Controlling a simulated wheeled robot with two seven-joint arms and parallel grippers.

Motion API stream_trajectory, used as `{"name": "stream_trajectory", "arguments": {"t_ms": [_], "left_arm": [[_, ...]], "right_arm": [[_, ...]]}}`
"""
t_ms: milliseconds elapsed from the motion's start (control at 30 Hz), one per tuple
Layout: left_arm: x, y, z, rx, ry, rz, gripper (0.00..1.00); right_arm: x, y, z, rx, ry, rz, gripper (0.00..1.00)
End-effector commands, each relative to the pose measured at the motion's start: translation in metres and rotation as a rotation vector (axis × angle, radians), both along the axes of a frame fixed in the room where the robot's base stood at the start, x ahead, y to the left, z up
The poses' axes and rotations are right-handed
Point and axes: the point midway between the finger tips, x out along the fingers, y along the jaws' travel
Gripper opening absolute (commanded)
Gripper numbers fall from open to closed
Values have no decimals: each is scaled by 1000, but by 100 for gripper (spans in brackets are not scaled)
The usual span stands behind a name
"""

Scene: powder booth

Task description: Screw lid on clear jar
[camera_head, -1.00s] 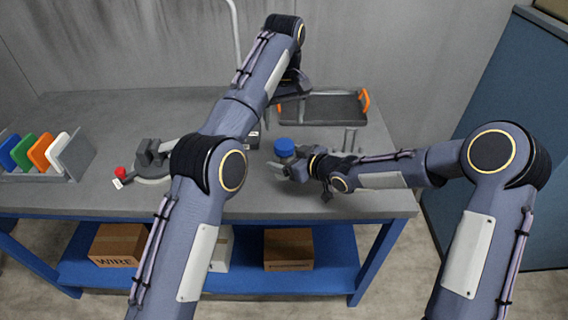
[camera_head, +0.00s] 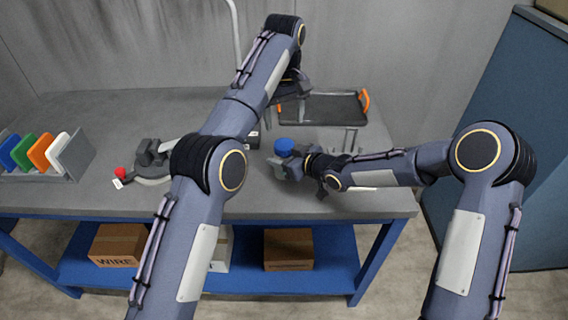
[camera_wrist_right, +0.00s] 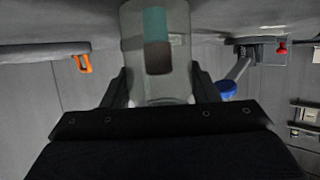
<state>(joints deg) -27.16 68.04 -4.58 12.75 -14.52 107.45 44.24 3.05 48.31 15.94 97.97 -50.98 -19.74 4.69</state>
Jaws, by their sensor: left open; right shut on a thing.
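The clear jar (camera_wrist_right: 133,38), with a teal and brown patch on its side, is between the fingers of my right gripper (camera_head: 290,167). That gripper is shut on it, low over the bench. In the wrist view the fingers flank the jar, and no lid shows on its visible part. A blue lid (camera_head: 284,146) appears just above the jar in the head view. In the wrist view a blue round thing (camera_wrist_right: 228,90) shows to the right of the jar; whether it touches the jar is unclear. My left gripper (camera_head: 288,96) is open and empty near the tray, partly hidden by its arm.
A dark tray (camera_head: 330,121) with orange handles lies at the back right of the grey bench (camera_head: 110,112). A device with a red knob (camera_head: 120,172) stands left of my left arm. A rack (camera_head: 72,160) of coloured plates is at far left.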

Motion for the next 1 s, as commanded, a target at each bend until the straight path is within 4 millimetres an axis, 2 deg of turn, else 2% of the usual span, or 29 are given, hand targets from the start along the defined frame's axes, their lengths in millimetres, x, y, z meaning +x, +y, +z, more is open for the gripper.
{"name": "stream_trajectory", "arguments": {"t_ms": [33,100,467,833,1000], "left_arm": [[0,0,0,0,0,-1,66],[0,0,0,0,0,-21,66],[0,0,0,-1,1,-381,66],[0,0,-1,0,1,-394,66],[1,1,-12,1,3,-394,66]], "right_arm": [[0,0,0,0,0,0,9],[0,0,0,0,0,0,0],[0,0,0,0,0,0,0],[0,0,0,0,0,0,0],[0,0,0,0,0,0,0]]}}
